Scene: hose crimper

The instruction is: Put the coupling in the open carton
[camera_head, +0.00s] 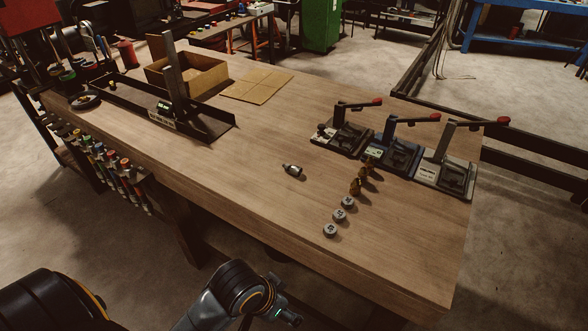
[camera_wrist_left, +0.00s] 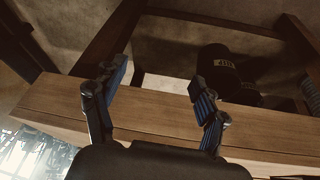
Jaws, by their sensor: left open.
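A small grey and dark fitting (camera_head: 292,170), which looks like the coupling, lies on its side near the middle of the wooden workbench (camera_head: 240,170). The open carton (camera_head: 205,77) stands at the back left of the bench with its top open; its floor is mostly hidden by its walls. My left arm comes in at the bottom of the head view, in front of the bench. In the left wrist view my left gripper (camera_wrist_left: 160,85) has its two blue-padded fingers spread, with nothing between them, over the bench edge. It is away from the coupling. My right gripper is not seen.
Three crimping presses (camera_head: 390,151) with red-tipped levers stand at the right. Brass fittings (camera_head: 356,186) and grey round pieces (camera_head: 330,230) stand in front of them. A dark rail with an upright post (camera_head: 175,80) lies before the carton. Flat cardboard (camera_head: 257,86) lies beside it.

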